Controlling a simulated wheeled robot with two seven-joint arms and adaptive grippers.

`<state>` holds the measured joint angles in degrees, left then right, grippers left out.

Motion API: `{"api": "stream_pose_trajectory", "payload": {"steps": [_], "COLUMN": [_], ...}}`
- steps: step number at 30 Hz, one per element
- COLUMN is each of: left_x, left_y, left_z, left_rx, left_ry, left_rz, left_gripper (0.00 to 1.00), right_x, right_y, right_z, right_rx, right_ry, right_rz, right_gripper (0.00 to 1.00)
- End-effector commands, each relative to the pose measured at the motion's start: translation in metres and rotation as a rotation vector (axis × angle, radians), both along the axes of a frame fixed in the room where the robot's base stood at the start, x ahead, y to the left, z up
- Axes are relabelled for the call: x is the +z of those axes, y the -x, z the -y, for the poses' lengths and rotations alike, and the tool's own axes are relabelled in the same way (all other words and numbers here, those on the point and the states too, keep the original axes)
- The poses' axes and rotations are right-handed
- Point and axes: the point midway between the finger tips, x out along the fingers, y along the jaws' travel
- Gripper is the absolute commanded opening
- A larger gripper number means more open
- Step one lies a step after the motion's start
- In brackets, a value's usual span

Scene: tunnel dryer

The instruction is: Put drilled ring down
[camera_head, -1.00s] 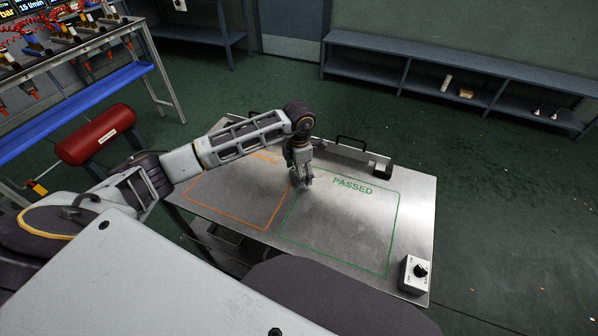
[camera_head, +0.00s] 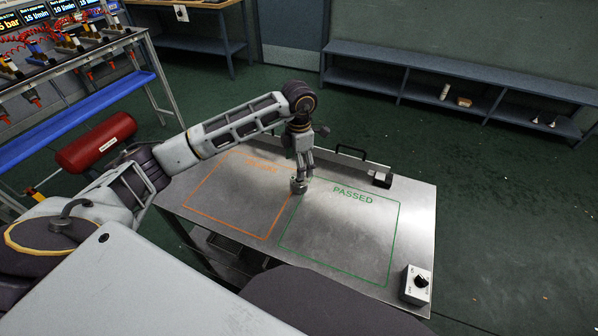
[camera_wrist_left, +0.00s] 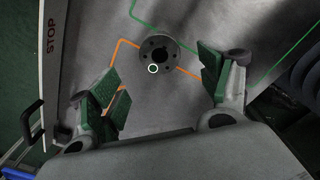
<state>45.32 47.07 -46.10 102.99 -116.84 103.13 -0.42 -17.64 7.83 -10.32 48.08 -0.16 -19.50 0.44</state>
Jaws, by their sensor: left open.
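The drilled ring (camera_wrist_left: 155,65) is a grey metal disc with a large centre hole and small holes around it. In the left wrist view it lies flat on the metal table, across the orange outline near its corner. In the head view the ring (camera_head: 298,187) shows just below the fingers, between the orange zone and the green PASSED zone (camera_head: 345,240). My left gripper (camera_wrist_left: 162,92) is open, its green-padded fingers apart and clear of the ring. In the head view the left gripper (camera_head: 301,172) points down above it. My right gripper is not in view.
A rail marked STOP (camera_wrist_left: 48,50) shows in the wrist view. The PASSED zone looks empty.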

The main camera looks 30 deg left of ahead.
Motion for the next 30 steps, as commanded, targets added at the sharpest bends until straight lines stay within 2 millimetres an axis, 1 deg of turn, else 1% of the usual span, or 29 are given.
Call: {"api": "stream_pose_trajectory", "payload": {"steps": [1, 4, 10, 14, 30], "left_x": [0.008, 0.020, 0.033, 0.035, 0.035], "left_y": [-0.001, 0.000, 0.000, 0.000, 0.000], "left_z": [0.000, 0.000, 0.000, 0.000, 0.000], "left_rx": [0.000, 0.000, 0.000, 0.000, 0.000], "left_ry": [0.000, 0.001, 0.001, 0.001, 0.000], "left_rz": [0.003, 0.002, 0.001, 0.001, 0.000], "left_gripper": [0.78, 0.78, 0.78, 0.78, 0.78], "right_x": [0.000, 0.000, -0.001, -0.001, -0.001], "right_y": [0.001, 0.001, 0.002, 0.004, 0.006], "right_z": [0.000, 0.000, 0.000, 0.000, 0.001], "right_rx": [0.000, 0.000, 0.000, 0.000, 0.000], "right_ry": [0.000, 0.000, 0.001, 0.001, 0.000], "right_rz": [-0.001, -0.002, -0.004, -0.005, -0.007], "right_gripper": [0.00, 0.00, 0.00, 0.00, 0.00]}}
